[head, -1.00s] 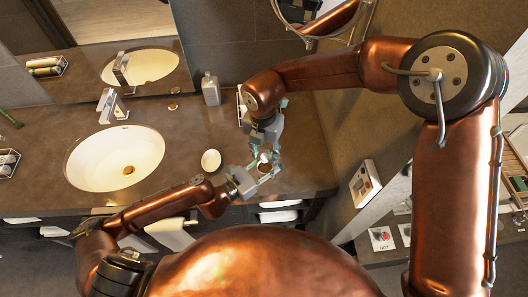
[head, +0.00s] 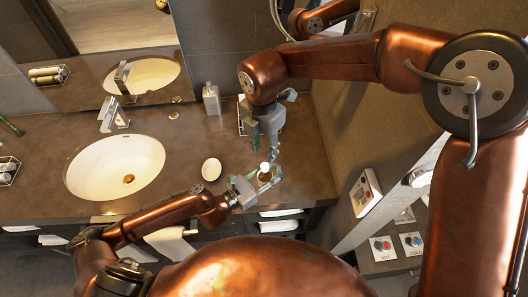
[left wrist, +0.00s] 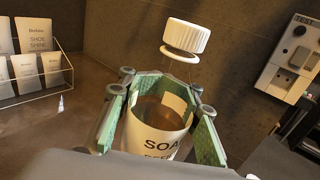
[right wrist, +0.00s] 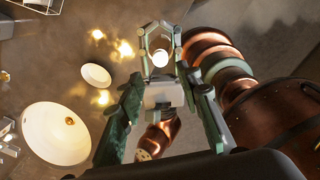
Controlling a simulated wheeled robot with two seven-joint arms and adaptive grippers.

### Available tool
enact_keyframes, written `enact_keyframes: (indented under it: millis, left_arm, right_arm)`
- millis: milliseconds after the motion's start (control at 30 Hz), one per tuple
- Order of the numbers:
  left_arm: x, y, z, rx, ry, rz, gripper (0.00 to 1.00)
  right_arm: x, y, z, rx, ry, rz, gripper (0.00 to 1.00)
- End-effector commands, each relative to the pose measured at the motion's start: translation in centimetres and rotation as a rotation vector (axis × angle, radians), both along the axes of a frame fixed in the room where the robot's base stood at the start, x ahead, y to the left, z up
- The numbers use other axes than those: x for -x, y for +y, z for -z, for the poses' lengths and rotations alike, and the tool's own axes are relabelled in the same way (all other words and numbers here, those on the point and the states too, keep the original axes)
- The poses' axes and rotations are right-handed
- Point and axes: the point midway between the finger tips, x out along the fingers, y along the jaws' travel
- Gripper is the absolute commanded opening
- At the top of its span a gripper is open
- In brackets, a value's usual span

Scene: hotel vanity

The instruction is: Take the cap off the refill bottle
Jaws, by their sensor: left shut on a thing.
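The refill bottle (left wrist: 160,132) has a white body marked "SOA…" and a brownish, see-through upper part. My left gripper (head: 258,182) is shut around its body near the counter's front edge. The ribbed white cap (left wrist: 187,36) is above the bottle, with a pale ring under it; it also shows in the head view (head: 264,167) and the right wrist view (right wrist: 160,58). From these views I cannot tell whether it is loose on the neck. My right gripper (right wrist: 163,100) points down from above the bottle, its fingers wide apart and empty, with the cap seen beyond them.
A white oval dish (head: 211,169) lies left of the grippers on the brown counter (head: 190,140). The sink (head: 115,167) is farther left. A pale dispenser bottle (head: 211,98) stands at the back. A card holder (left wrist: 35,70) is behind the bottle. A wall panel (head: 366,192) is at right.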

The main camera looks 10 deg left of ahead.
Motion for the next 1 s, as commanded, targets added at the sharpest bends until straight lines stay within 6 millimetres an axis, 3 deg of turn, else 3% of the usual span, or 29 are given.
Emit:
enact_keyframes:
  millis: [500,933,1000]
  left_arm:
    - [0.0,0.0,0.0,0.001,-0.001,0.0,0.0]
    - [0.0,0.0,0.0,0.001,-0.001,0.0,0.0]
    - [0.0,0.0,0.0,0.001,-0.001,0.0,0.0]
  right_arm:
    - [-0.1,-0.1,6.8,0.001,0.002,0.004,0.32]
    - [-0.2,-0.2,7.8,0.0,0.001,0.004,0.32]
    - [-0.1,-0.2,7.8,0.0,0.001,0.004,0.28]
